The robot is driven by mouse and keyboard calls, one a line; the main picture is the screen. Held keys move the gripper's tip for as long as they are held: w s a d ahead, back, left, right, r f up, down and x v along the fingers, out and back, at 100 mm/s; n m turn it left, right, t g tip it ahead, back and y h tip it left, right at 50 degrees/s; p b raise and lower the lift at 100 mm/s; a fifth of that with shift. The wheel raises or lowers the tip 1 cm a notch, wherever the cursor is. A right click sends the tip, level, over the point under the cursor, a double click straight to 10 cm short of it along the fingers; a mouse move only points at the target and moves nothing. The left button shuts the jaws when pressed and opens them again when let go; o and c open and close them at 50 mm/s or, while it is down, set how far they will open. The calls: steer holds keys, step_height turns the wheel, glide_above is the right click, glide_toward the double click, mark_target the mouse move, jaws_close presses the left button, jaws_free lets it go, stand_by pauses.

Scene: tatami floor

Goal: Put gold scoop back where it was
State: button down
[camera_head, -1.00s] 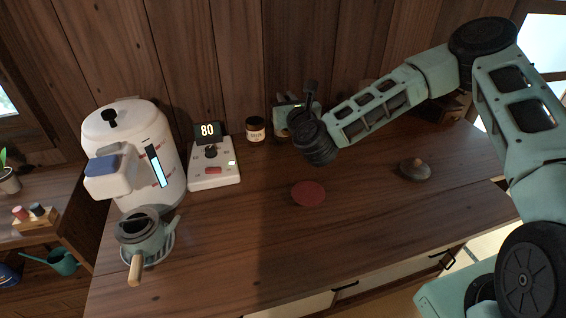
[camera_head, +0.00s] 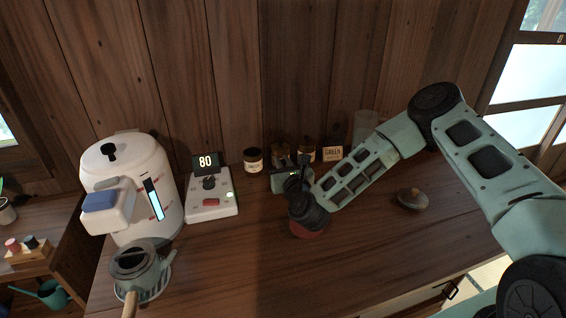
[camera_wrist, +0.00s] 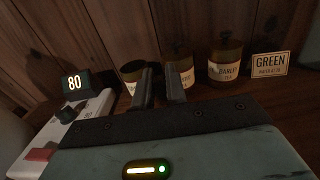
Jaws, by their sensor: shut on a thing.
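My gripper (camera_head: 304,161) is low over the counter, in front of the jars and pointing toward the back wall. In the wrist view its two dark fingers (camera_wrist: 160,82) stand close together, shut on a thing. I take this to be the gold scoop, but no gold shape can be made out; it is hidden by the fingers or too small. Three dark labelled jars stand at the back: a left one (camera_head: 253,160), a middle one (camera_head: 281,154) and a right one (camera_head: 307,148). The fingers overlap the left and middle jars in the wrist view.
A green-tea sign (camera_head: 333,153) stands right of the jars. A red round mat (camera_head: 309,233) lies partly under my wrist. A white control box (camera_head: 211,206), a white boiler (camera_head: 127,190) and a teapot (camera_head: 138,268) stand left. A round lid (camera_head: 412,198) lies right. The front counter is clear.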

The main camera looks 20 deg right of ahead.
steer(key=shift+f, duration=0.2)
steer(key=c, duration=1.4)
jaws_free()
steer(key=shift+r, duration=0.1)
steer(key=shift+r, duration=0.1)
